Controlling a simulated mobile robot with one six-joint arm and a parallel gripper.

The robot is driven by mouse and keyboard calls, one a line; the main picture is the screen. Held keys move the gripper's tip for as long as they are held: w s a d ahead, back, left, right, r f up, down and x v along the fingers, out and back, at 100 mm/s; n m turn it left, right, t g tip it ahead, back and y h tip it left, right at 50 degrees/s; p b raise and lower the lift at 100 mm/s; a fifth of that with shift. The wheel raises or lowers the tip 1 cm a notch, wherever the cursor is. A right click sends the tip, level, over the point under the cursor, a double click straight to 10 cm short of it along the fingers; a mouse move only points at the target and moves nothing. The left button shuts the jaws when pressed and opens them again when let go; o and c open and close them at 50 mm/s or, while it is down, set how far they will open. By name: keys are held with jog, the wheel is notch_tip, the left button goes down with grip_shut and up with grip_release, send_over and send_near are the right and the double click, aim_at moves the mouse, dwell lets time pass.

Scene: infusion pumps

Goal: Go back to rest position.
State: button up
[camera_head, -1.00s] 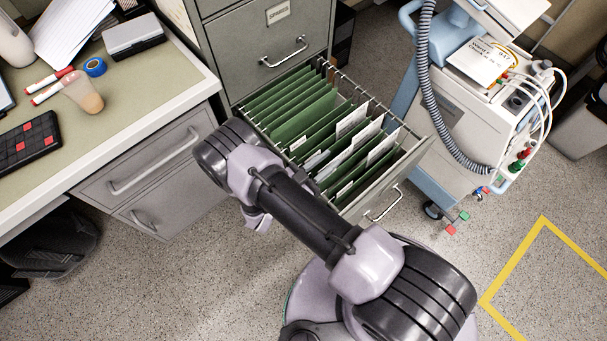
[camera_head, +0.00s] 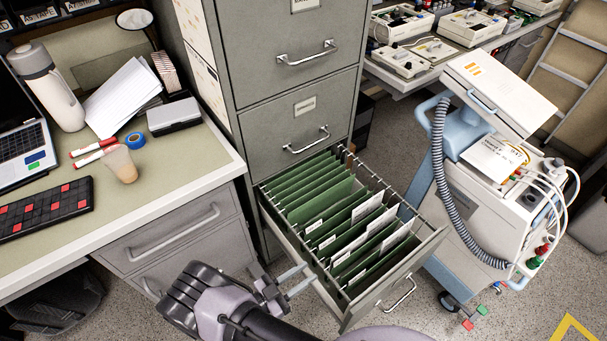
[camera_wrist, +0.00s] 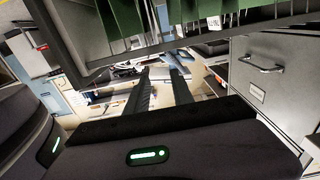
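My gripper (camera_head: 296,281) is beside the left side of the open file drawer (camera_head: 408,272), low in the head view. Its two fingers are apart with nothing seen between them, and the fingers also show apart in the wrist view (camera_wrist: 161,85). The drawer is pulled out of the grey filing cabinet (camera_head: 290,85) and holds several green hanging folders (camera_head: 325,205), some with white papers. In the wrist view the drawer's edge and green folders (camera_wrist: 125,18) are at the top of the picture.
A wheeled medical cart (camera_head: 490,190) with a grey hose stands right of the drawer. A bench with several devices is at the back.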

jog(key=w+d+r+g+y, duration=0.1)
jog(key=d+r+g+y, duration=0.15)
jog(key=r+g, duration=0.6)
jog(key=w+d+r+g+y, duration=0.1)
jog(key=d+r+g+y, duration=0.15)
jog(key=r, duration=1.05)
jog(key=s+d+r+n+t+y, duration=0.2)
jog(key=s+r+y, duration=0.3)
jog(key=r, duration=0.4)
jog(key=s+d+r+n+t+y, duration=0.3)
jog(key=s+r+n+t+y, duration=0.1)
jog(key=r, duration=0.6)
jog(key=s+y, duration=0.1)
jog(key=y, duration=0.1)
jog(key=shift+s+d+r+y, duration=0.15)
jog(key=shift+s+r+y, duration=0.05)
jog(key=shift+s+y, duration=0.1)
jog(key=shift+n, duration=0.3)
